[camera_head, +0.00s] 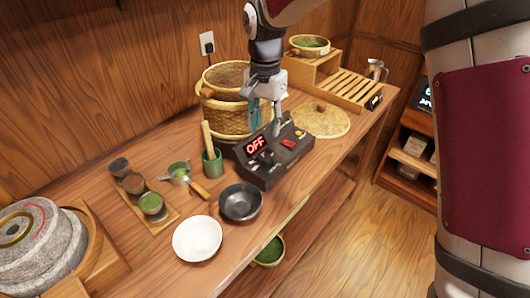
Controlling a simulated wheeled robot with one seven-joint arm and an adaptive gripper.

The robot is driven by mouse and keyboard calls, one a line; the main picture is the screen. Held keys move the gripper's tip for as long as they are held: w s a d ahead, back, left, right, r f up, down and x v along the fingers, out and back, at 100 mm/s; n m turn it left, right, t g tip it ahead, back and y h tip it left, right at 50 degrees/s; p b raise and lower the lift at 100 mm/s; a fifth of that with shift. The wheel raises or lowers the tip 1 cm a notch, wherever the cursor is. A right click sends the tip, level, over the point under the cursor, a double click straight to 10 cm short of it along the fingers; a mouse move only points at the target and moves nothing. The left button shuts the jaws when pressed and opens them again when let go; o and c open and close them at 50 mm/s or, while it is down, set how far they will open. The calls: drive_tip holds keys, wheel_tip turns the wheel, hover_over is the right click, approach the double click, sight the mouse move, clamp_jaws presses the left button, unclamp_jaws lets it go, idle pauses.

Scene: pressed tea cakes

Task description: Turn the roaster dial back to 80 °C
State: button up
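A black roaster control box (273,174) sits on the wooden counter, in front of a wicker steamer basket. Its display (255,145) reads "OFF" in red. A small dark dial (267,157) is on the sloped face, below and right of the display. A red switch (287,143) and a small yellow part (299,132) are farther right on the box. My gripper (266,127) points down over the back of the box, with its two fingers apart and nothing visible between them. Its fingertips are above and behind the dial; whether they touch the box is unclear.
A wicker basket (226,117) stands close behind the box. A green cup with a wooden handle (212,163), a dark bowl (240,203) and a white bowl (197,239) lie to the left. A round woven lid (322,122) and a slatted wooden rack (350,91) are to the right.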

sight(266, 157)
wheel_tip(266, 157, down, 11)
drive_tip(key=shift+r+p, duration=0.15)
drive_tip(key=shift+p, duration=0.15)
drive_tip(key=shift+c, duration=0.3)
drive_tip(key=c, duration=0.8)
